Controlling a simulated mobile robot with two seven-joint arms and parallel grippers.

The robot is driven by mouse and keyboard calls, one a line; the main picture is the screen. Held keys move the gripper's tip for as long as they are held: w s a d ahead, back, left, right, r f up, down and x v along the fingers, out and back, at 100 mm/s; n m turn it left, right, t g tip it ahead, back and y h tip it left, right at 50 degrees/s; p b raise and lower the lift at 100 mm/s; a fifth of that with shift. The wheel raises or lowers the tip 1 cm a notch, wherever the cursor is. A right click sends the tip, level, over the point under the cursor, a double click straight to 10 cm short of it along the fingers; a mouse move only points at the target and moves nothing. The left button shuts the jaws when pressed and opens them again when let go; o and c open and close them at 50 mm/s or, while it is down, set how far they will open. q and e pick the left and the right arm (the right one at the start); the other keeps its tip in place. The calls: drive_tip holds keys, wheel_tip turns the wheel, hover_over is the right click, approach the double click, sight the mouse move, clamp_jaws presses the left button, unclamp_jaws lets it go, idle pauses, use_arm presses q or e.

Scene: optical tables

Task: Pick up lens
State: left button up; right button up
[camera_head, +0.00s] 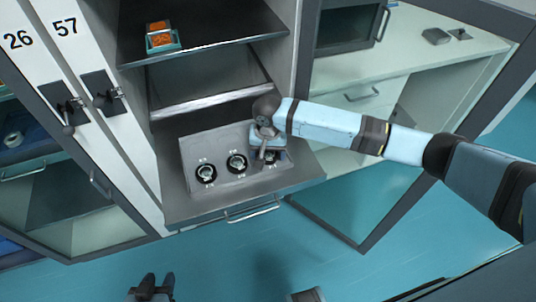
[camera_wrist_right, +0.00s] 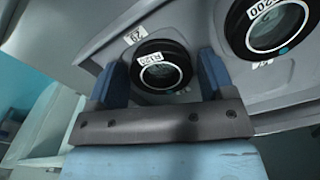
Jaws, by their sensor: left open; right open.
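Several round black-rimmed lenses sit in a row on a grey holder plate (camera_head: 220,146) on the cabinet's lower shelf. The left lens (camera_head: 206,173) and the middle lens (camera_head: 237,163) show clearly in the head view. My right gripper (camera_head: 268,155) is over the right end of the plate and partly hides the lens there. In the right wrist view, my right gripper (camera_wrist_right: 157,78) is open, with one finger on each side of a lens (camera_wrist_right: 160,67) with a white label. A second lens (camera_wrist_right: 272,25) is at the upper right. My left gripper (camera_head: 151,288) is open and empty at the bottom edge.
An orange item in a small clear box (camera_head: 161,38) is on the upper shelf (camera_head: 210,28). Open cabinet doors stand on both sides, with a dark-framed glass door (camera_head: 375,225) at the right. Cabinet doors numbered 26 and 57 are at the left. The teal floor (camera_head: 220,255) in front is clear.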

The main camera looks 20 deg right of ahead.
drive_tip(key=c, duration=0.7)
drive_tip(key=shift+r, duration=0.15)
